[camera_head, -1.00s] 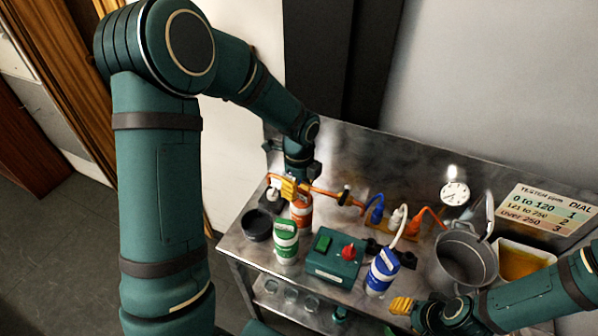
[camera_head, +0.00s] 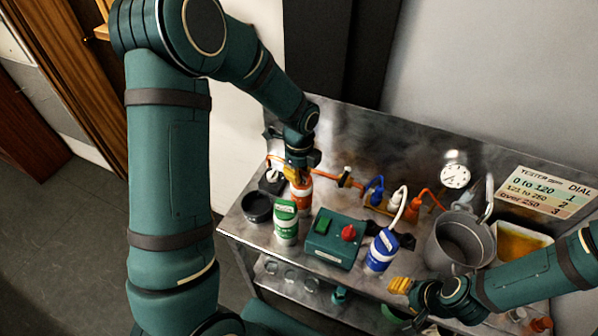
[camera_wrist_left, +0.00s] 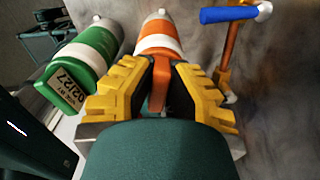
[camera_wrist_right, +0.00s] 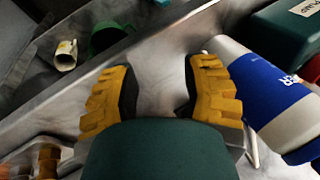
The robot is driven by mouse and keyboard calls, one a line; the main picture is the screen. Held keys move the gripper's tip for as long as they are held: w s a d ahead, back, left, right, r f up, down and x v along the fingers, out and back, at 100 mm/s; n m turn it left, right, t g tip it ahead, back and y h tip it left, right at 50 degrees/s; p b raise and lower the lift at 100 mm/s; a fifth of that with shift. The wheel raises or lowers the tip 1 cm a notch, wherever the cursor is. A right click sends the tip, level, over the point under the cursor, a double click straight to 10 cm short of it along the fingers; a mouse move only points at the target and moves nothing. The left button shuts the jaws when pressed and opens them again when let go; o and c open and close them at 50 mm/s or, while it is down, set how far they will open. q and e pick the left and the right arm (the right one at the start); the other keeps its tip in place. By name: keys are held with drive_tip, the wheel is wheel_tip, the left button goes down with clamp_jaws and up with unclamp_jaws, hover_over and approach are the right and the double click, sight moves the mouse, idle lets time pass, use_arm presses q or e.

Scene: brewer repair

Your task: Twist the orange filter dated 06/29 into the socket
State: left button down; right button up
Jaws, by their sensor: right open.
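The orange filter (camera_head: 301,196), with a white band, stands upright at the back left of the steel bench; its date is not readable. My left gripper (camera_head: 299,165) is above it. In the left wrist view, the fingers (camera_wrist_left: 160,80) are shut on the orange tab at the filter's end (camera_wrist_left: 157,42). My right gripper (camera_head: 399,286) is open and empty at the bench's front edge, left of a blue and white filter (camera_wrist_right: 270,95) in its own wrist view. I cannot make out the socket for certain.
A green filter (camera_head: 286,224), labelled 02/27 in the left wrist view (camera_wrist_left: 85,65), stands close by. A black cup (camera_head: 257,207), a green switch box (camera_head: 333,239), a grey pot (camera_head: 462,240) and an orange pipe with a blue valve (camera_head: 376,188) are also on the bench.

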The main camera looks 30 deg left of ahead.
use_arm(q)
drive_tip(key=shift+r, duration=0.15)
use_arm(e)
drive_tip(key=shift+r, duration=0.1)
use_arm(q)
drive_tip(key=shift+r+p, duration=1.05)
drive_tip(key=shift+r, duration=0.1)
use_arm(e)
drive_tip(key=shift+r, duration=0.9)
use_arm(q)
drive_tip(key=shift+r, duration=1.2)
use_arm(e)
drive_tip(key=shift+r, duration=0.15)
